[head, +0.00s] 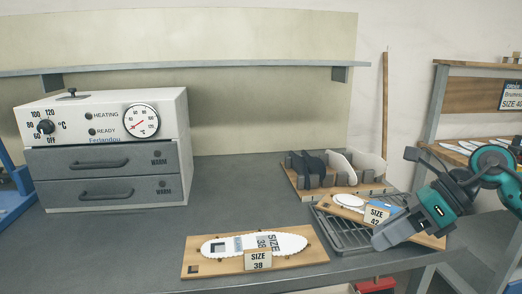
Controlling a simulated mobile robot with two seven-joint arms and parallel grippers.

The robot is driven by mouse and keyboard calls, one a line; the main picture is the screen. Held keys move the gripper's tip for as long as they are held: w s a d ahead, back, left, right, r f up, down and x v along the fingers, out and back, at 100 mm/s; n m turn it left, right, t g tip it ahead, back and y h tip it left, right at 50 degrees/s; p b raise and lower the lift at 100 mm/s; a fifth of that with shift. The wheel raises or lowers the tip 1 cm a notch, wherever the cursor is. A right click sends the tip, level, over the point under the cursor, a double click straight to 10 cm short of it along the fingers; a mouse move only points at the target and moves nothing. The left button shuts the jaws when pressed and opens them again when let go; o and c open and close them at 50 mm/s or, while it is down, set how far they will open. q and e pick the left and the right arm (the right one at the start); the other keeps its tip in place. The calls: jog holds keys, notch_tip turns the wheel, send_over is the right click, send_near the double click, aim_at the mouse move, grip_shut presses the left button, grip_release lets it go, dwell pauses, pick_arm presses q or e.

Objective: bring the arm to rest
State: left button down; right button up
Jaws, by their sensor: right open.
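My right gripper (392,231) comes in from the right on a teal and dark arm. It is open, its grey front end over the right part of the dark wire rack (345,234) and the board marked SIZE 42 (350,203). It hides part of both, and I cannot tell whether it touches them. No object shows between its fingers. My left gripper is not in view.
A wooden board (205,268) with a white insole and a SIZE 38 card lies at the front. A holder (292,179) with dark and white upright pieces stands behind the rack. A Ferlandon heater (110,150) stands left. The grey bench (235,190) is clear between.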

jog(key=s+a+f+m+t+y+p, duration=0.1)
jog(key=a+f+m+t+y+p, duration=0.1)
jog(key=a+m+t+y, duration=0.75)
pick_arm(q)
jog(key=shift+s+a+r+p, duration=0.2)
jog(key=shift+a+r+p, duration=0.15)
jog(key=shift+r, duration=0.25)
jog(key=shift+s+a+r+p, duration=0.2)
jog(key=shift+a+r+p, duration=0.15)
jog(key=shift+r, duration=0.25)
pick_arm(e)
jog(key=s+f+m+h, duration=0.4)
jog(key=f+m, duration=0.4)
jog(key=m, duration=0.3)
jog(key=s+d+f+m+h, duration=0.1)
jog(key=s+f+m+h, duration=0.4)
jog(key=f+m, duration=0.4)
jog(key=s+f+m+g+h, duration=0.1)
jog(key=s+f+m+h, duration=0.4)
jog(key=m, duration=0.9)
notch_tip(320, 180, down, 4)
jog(key=shift+s+d+f+h, duration=0.2)
jog(key=shift+d+h, duration=0.1)
jog(key=shift+h, duration=0.75)
